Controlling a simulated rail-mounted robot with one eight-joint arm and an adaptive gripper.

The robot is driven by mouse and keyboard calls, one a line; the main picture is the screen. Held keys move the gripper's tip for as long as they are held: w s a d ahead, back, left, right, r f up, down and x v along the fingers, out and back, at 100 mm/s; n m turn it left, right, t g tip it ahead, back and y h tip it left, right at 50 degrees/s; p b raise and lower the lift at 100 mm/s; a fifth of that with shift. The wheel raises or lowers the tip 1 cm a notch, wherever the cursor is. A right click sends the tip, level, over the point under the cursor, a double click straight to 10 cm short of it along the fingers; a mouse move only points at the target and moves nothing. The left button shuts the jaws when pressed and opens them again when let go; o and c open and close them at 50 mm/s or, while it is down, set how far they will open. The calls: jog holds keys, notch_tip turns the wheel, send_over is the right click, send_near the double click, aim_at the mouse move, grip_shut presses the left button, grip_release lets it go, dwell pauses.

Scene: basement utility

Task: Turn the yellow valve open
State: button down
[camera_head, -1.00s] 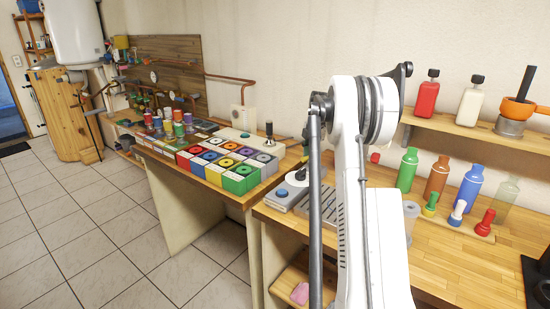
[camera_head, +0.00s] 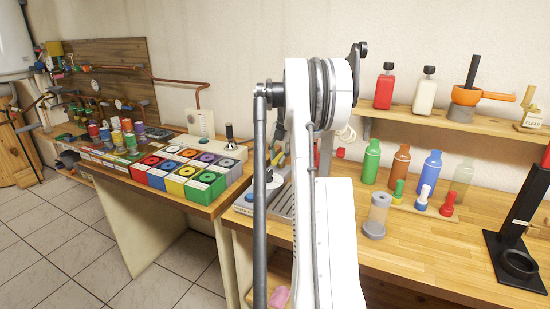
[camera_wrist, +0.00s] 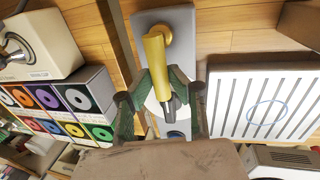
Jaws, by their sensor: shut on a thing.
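The yellow valve (camera_wrist: 155,58) shows in the wrist view as a tapered yellow handle on a brass-coloured round pivot, mounted on a grey plate (camera_wrist: 150,18). A dark grey tip sticks out at its lower end. My gripper (camera_wrist: 160,88) has its green-lined fingers on both sides of the handle's lower part and is shut on it. A white round part lies behind the handle, partly hidden. In the head view my own arm hides the gripper and the valve.
Coloured boxes with round discs (camera_head: 172,172) stand left of my arm. A grooved tray (camera_wrist: 262,103) lies close right of the gripper in the wrist view.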

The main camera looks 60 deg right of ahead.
jog(key=c, duration=1.6)
grip_release()
jog(key=r, duration=0.4)
jog(key=s+r, duration=0.1)
jog(key=r, duration=0.3)
jog(key=s+r, duration=0.1)
jog(key=r, duration=0.2)
jog(key=shift+s+d+r, duration=0.2)
jog(key=shift+r, duration=0.2)
